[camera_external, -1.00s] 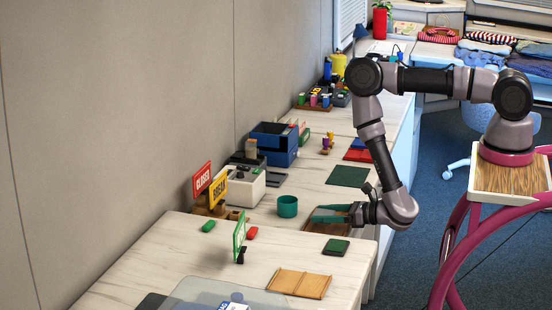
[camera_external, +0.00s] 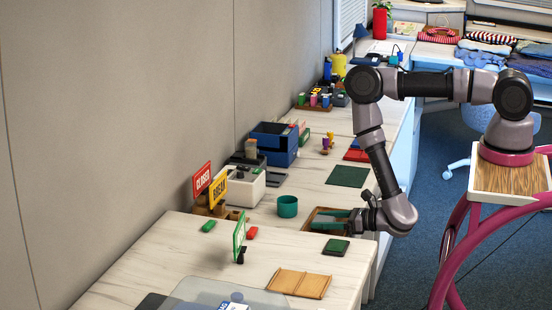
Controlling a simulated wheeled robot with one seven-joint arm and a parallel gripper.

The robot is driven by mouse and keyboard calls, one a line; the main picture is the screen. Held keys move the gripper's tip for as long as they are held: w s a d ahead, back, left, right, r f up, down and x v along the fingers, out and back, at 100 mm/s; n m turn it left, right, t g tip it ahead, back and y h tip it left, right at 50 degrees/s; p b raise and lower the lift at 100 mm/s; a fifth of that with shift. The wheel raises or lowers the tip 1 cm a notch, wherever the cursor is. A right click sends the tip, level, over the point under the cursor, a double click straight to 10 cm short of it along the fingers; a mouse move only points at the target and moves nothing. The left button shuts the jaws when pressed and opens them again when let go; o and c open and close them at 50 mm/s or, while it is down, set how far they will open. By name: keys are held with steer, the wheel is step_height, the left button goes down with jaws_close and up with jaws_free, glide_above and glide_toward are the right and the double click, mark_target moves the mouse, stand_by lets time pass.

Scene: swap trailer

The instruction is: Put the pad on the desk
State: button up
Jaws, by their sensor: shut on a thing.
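My gripper (camera_external: 330,219), with teal fingers, is low over a brown wooden tray (camera_external: 312,215) on the desk (camera_external: 225,262). The fingers point left and are shut on a dark thing between them. It is too small and too hidden to name surely. A small dark green pad (camera_external: 336,247) lies flat on the desk just in front of the tray, apart from the fingers. A larger flat dark green mat (camera_external: 348,176) lies farther back.
A teal cup (camera_external: 287,206) stands left of the tray. A green sign (camera_external: 239,238), a red block (camera_external: 252,233) and a wooden board (camera_external: 299,283) are nearer. A white box (camera_external: 240,187) and a blue organizer (camera_external: 274,142) stand along the wall. Bare desk shows around the board.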

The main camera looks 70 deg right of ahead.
steer(key=shift+s+d+f, duration=0.1)
steer(key=shift+s+f, duration=0.2)
steer(key=shift+f, duration=0.4)
steer(key=o, duration=1.4)
steer(key=shift+s, duration=0.75)
steer(key=s, duration=0.1)
steer(key=s+r, duration=0.1)
steer(key=s, duration=0.2)
steer(key=shift+s+a+r, duration=0.2)
steer(key=shift+s+r, duration=0.15)
steer(key=shift+s, duration=0.05)
steer(key=shift+s+d+r, duration=0.15)
steer(key=shift+s+r, duration=0.25)
steer(key=shift+s, duration=0.15)
